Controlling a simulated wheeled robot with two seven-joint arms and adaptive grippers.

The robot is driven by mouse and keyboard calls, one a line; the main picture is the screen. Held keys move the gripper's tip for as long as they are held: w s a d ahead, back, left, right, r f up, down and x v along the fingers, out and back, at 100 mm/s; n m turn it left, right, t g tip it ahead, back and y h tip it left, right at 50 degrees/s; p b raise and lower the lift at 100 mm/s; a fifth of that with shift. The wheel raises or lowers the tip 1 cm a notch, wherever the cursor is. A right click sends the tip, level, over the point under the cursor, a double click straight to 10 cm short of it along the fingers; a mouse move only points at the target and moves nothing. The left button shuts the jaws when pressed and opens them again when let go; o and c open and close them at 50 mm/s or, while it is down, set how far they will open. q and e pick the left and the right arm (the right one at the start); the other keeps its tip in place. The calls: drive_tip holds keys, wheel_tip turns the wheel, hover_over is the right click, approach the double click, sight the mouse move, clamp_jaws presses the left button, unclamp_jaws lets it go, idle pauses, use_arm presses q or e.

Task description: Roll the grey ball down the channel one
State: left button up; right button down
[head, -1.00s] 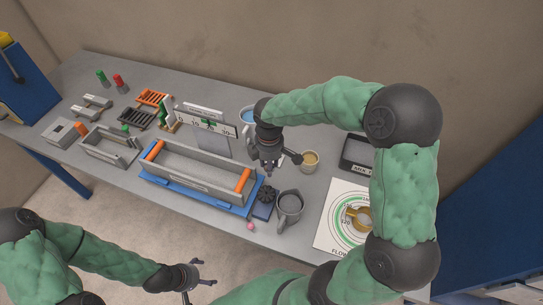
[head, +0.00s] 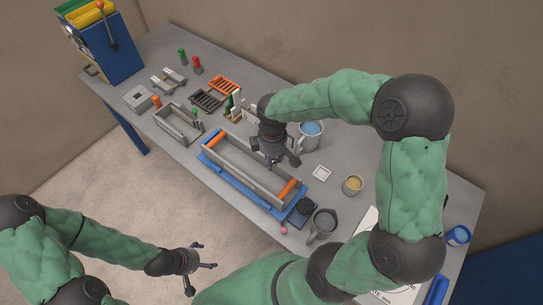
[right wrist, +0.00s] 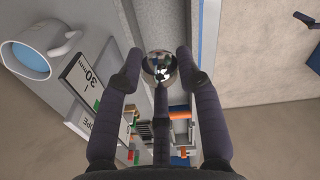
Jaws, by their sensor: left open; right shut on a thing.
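The grey channel (head: 235,165), a long trough with orange bars across its ends, lies on a blue base on the table. My right gripper (head: 273,162) is over the right half of the channel, and its fingers hide part of it. In the right wrist view the fingers are closed around a shiny, mirror-like grey ball (right wrist: 159,66), with the channel (right wrist: 147,20) behind it. Whether the ball touches the channel I cannot tell. My left gripper (head: 195,268) is open and empty, away from the table over the floor.
A blue-filled mug (head: 310,135), a tan cup (head: 352,185) and a grey jug (head: 322,225) stand right of the channel. A small pink ball (head: 284,231) lies near the front edge. A smaller grey tray (head: 178,124) and an orange rack (head: 224,85) sit to the left.

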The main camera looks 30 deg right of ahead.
drive_tip(key=b, duration=0.8)
hover_over(272, 186)
drive_tip(key=shift+f, duration=4.9)
drive_tip(key=shift+f+b, duration=1.1)
drive_tip(key=shift+f, duration=0.65)
drive_tip(key=c, duration=0.8)
unclamp_jaws()
drive_tip(key=shift+o, duration=0.2)
drive_tip(key=shift+s, duration=0.1)
wheel_tip(272, 186, up, 12)
